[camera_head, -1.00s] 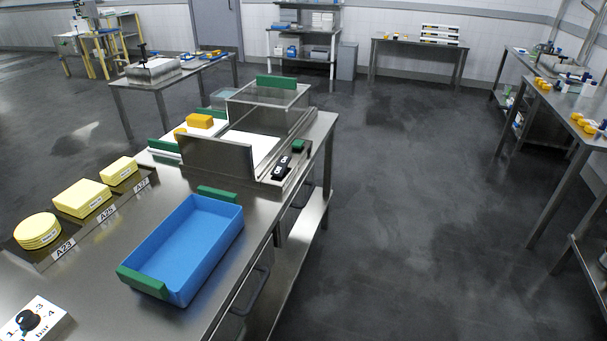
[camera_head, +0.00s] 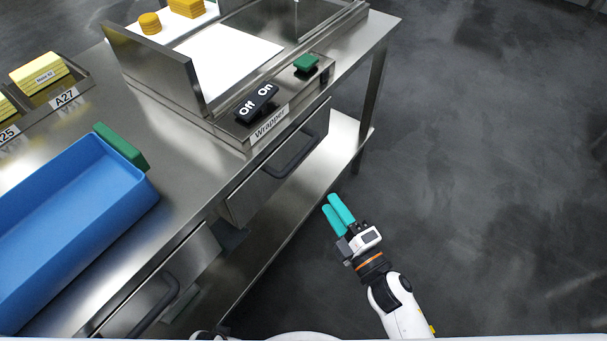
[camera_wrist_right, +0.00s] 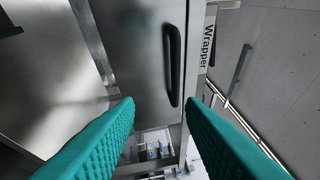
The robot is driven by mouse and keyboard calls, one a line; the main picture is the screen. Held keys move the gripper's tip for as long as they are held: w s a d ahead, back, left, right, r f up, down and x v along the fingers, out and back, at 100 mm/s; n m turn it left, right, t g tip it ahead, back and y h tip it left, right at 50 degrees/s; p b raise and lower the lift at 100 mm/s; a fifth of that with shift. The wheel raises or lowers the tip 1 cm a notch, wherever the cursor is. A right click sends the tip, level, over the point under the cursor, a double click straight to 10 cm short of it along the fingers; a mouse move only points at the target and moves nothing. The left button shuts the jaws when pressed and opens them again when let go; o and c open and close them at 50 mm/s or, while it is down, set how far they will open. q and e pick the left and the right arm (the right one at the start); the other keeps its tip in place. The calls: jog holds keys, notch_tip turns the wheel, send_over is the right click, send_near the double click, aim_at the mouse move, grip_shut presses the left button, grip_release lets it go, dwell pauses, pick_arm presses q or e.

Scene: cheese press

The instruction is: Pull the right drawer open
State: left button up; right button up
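The right drawer (camera_head: 250,200) is a steel front under the table edge, below the wrapper, and looks shut. Its dark bar handle (camera_head: 293,157) stands out from the front. My right gripper (camera_head: 331,203) has teal fingers and is in front of the drawer, to the right of the handle and apart from it. In the right wrist view the drawer front (camera_wrist_right: 135,50) and its handle (camera_wrist_right: 173,65) show beyond the fingertips (camera_wrist_right: 159,103). The fingers are spread with nothing between them. My left gripper is out of view.
A left drawer with a dark handle (camera_head: 153,308) is at the lower left. A blue tray (camera_head: 60,210) and the wrapper with its On/Off switch (camera_head: 257,102) stand on the table. A lower shelf (camera_head: 345,140) runs under the drawers. The floor to the right (camera_head: 500,180) is clear.

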jog(key=w+a+r+n, duration=0.1)
jog(key=w+a+r, duration=0.3)
jog(key=w, duration=0.5)
jog(key=a, duration=0.2)
jog(key=shift+w+a+y+p, duration=0.3)
jog(key=shift+w+a+y, duration=0.05)
jog(key=shift+w+y, duration=0.05)
grip_shut()
